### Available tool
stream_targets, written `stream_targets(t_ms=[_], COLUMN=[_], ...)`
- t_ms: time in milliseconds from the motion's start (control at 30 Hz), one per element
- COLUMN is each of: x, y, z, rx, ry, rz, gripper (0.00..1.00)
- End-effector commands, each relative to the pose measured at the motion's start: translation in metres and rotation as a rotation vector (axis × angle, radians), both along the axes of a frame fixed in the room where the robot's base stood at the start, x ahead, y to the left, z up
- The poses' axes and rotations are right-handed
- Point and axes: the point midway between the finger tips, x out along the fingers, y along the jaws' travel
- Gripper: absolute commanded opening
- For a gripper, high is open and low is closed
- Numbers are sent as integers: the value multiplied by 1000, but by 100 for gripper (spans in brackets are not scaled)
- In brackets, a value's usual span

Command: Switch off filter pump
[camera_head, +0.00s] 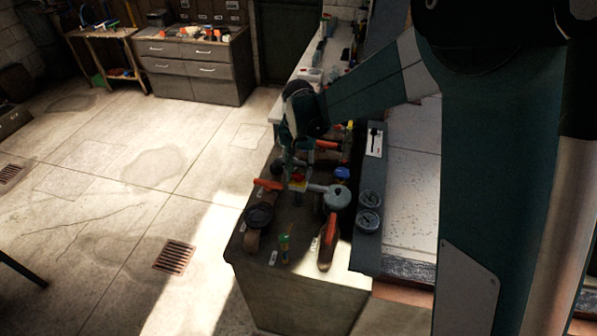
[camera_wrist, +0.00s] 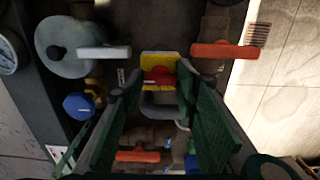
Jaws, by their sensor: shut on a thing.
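A red switch knob on a yellow plate (camera_wrist: 158,62) shows at the middle of the wrist view; the knob (camera_wrist: 158,76) lies crosswise in the picture. In the head view the yellow plate (camera_head: 297,185) sits among the pipes on the bench top. My gripper (camera_wrist: 158,92) reaches down over this switch, with a dark green finger on each side of it. It is shut on the red knob, though the contact itself is partly hidden by the fingertips. In the head view my gripper (camera_head: 297,165) is small and dark, just above the switch.
A red lever (camera_wrist: 222,50) and a pale lever (camera_wrist: 104,52) flank the switch. A blue knob (camera_wrist: 78,105), a round grey lid (camera_head: 336,197) and gauges (camera_head: 368,221) are close by. The floor at left is open.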

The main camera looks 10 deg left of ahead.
Motion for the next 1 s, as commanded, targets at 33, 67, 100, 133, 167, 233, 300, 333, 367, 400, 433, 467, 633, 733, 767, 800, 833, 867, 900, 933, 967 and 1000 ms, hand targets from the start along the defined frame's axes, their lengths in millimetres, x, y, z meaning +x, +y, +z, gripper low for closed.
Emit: stream_targets(t_ms=[33,67,100,133,167,233,300,333,367,400,433,467,633,733,767,800,833,867,900,933,967,1000], x=[0,0,0,0,0,0,0,0,0,0,0,0,0,0,0,0,0,0,0,0,0,0], y=[0,0,0,0,0,0,0,0,0,0,0,0,0,0,0,0,0,0,0,0,0,0], z=[0,0,0,0,0,-1,-1,-1,-2,-2,-2,-2,-2,-2,-2,-2,-2,-2,-2,-2,-2,-2], rx=[0,0,0,0,0,0,0,0,0,0,0,0,0,0,0,0,0,0,0,0,0,0], ry=[0,0,0,0,0,0,0,0,0,0,0,0,0,0,0,0,0,0,0,0,0,0], rz=[5,9,16,22,29,53,83,97,114,137,157,178,315,407,436,474,503,531,569,598,627,664], gripper=[18,18,18,18,18,18,18,18,18,18,18,18,18,18,18,18,18,18,18,18,18,18])
